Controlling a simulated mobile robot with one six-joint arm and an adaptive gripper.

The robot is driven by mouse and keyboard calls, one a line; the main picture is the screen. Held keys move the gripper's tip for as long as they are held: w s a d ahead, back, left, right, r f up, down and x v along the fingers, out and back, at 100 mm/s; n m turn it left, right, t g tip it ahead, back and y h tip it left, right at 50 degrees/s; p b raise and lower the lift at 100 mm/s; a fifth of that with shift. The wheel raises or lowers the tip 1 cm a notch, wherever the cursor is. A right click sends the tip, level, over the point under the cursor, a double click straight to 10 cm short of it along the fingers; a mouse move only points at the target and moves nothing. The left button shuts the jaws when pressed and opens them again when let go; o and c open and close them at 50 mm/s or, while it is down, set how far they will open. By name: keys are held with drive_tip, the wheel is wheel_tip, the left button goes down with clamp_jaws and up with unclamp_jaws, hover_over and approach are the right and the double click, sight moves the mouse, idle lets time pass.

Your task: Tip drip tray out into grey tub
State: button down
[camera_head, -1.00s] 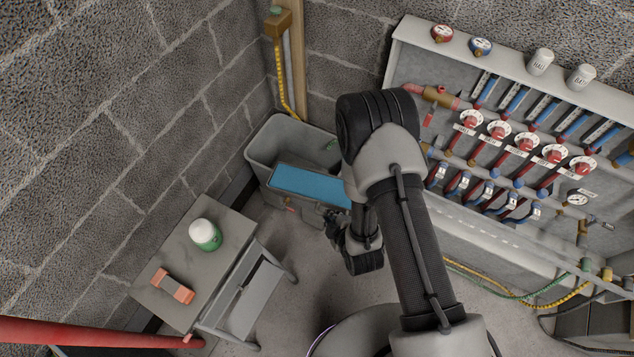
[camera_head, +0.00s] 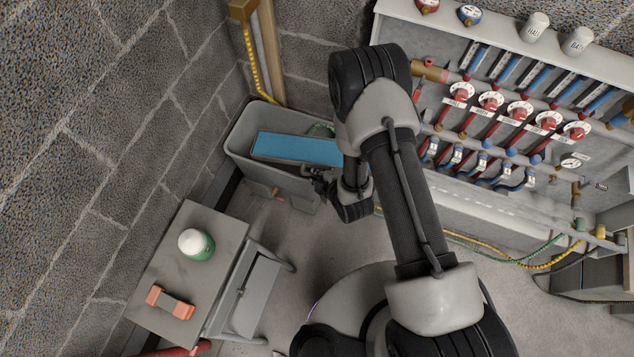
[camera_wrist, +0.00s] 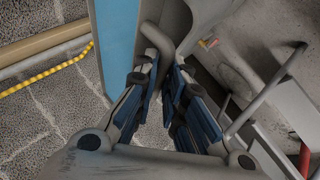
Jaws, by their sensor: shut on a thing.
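The drip tray (camera_head: 297,149) shows a flat blue inside and looks roughly level in the head view. It is over the opening of the grey tub (camera_head: 236,146), which stands on the floor in the wall corner. The head view does not show whether tray and tub touch. Any liquid in the tray cannot be made out.
A grey side table (camera_head: 215,225) holds a green-and-white jar (camera_head: 196,244) and an orange-ended block (camera_head: 171,302). A valve manifold (camera_head: 510,110) fills the right. Yellow and green hoses (camera_head: 530,268) lie on the floor. A wooden post (camera_head: 268,50) stands behind the tub.

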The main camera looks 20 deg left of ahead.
sight(326, 168)
drive_tip(key=shift+w+d+f+b, duration=0.1)
drive_tip(key=shift+w+f+b, duration=0.15)
drive_tip(key=shift+w, duration=0.6)
drive_tip(key=shift+w+f+b, duration=0.2)
drive_tip(key=shift+w, duration=0.65)
drive_tip(key=shift+w+d+f+b, duration=0.1)
drive_tip(key=shift+w+f+b, duration=0.15)
drive_tip(key=shift+w, duration=0.6)
drive_tip(key=shift+r+h+p, duration=0.2)
drive_tip(key=shift+h+p, duration=0.1)
drive_tip(key=shift+h, duration=0.1)
drive_tip(key=shift+a+r+n+h, duration=0.1)
drive_tip(key=shift+r+n+h, duration=0.15)
drive_tip(key=shift+n+h, duration=0.15)
drive_tip(key=shift+r+p, duration=0.15)
drive_tip(key=shift+p, duration=0.15)
drive_tip(key=shift+h, duration=0.4)
